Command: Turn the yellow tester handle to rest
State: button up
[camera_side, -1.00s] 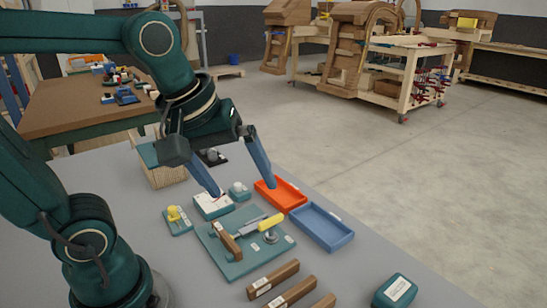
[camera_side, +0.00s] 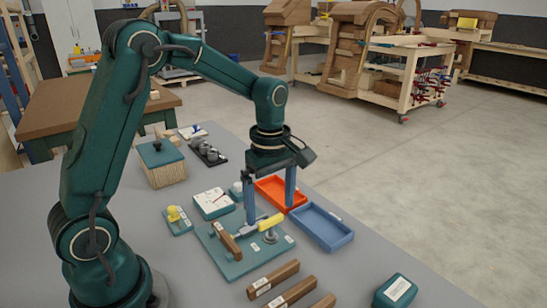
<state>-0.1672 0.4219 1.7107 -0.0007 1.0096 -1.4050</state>
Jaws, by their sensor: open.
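The yellow tester handle (camera_side: 271,221) is at the right end of a metal lever on a teal board (camera_side: 232,268). A brown wooden block (camera_side: 229,242) stands at the lever's left end, and a silver round part sits just below the handle. My gripper (camera_side: 270,213) points down at the far side of the board, its two blue fingers wide apart. The left fingertip is near the lever's metal part and the right one is behind and to the right of the yellow handle. The gripper is open and empty; I cannot tell whether a finger touches the handle.
A red tray (camera_side: 268,185) and a blue tray (camera_side: 322,238) lie behind and right of the board. A white gauge box (camera_side: 213,204) and a small yellow-knobbed fixture (camera_side: 177,219) stand left. Wooden bars (camera_side: 272,280) lie in front. A teal box (camera_side: 395,292) is at front right.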

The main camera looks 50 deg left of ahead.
aim_at(271, 228)
jog(key=shift+f, duration=1.2)
jog(key=c, duration=1.3)
